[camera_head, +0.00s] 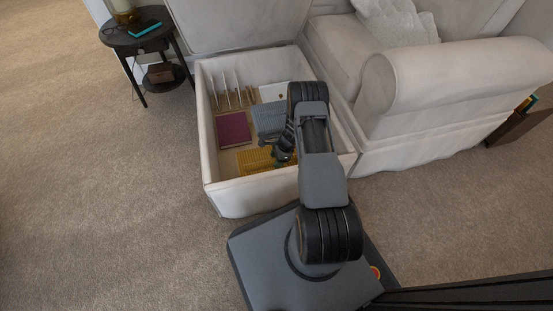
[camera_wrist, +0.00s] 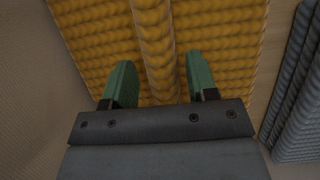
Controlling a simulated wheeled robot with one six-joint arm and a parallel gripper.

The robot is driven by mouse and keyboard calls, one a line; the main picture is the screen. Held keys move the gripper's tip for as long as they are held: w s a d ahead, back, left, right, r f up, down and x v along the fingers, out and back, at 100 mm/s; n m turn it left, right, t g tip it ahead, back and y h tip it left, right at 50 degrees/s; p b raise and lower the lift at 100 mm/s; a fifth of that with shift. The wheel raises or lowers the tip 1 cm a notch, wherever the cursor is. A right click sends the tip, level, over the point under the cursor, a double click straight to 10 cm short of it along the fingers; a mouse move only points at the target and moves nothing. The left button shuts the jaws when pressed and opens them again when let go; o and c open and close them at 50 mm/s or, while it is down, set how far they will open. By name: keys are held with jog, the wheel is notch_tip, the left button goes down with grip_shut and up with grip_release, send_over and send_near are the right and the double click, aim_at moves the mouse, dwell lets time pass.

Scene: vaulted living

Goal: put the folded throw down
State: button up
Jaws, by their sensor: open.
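A yellow knitted folded throw (camera_head: 258,160) lies in the near part of the open storage ottoman (camera_head: 207,160). It fills most of the wrist view (camera_wrist: 220,40), with a raised ridge running between my fingers. My gripper (camera_wrist: 158,78) is open, with its two green fingers apart on either side of that ridge. Whether the fingers touch the throw I cannot tell. In the head view my gripper (camera_head: 283,157) is inside the ottoman, partly hidden by my arm, which also covers the right part of the yellow throw.
A blue-grey folded throw (camera_head: 269,118) lies behind the yellow one and shows at the right in the wrist view (camera_wrist: 298,100). A maroon book (camera_head: 233,129) and upright dividers (camera_head: 228,92) are also inside. The sofa (camera_head: 420,85) stands right; a round side table (camera_head: 137,38) stands back left.

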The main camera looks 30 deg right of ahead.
jog(key=w+p+v, duration=0.1)
jog(key=p+v, duration=0.4)
jog(key=v, duration=0.6)
jog(key=s+a+r+n+h, duration=0.1)
jog(key=a+r+n, duration=0.35)
jog(key=r, duration=0.75)
jog(key=s+a+r+n+h, duration=0.1)
jog(key=a+r+n, duration=0.3)
jog(key=r, duration=0.8)
jog(key=s+a+r+n+h, duration=0.1)
jog(key=s+a+r+n, duration=0.1)
jog(key=s+r+n, duration=0.4)
jog(key=s+a+r+n+t+h, duration=0.1)
jog(key=s+a+r+n, duration=0.2)
jog(key=s+r+n, duration=0.3)
jog(key=s+r, duration=0.2)
jog(key=s, duration=0.3)
jog(key=shift+a+r+t, duration=0.3)
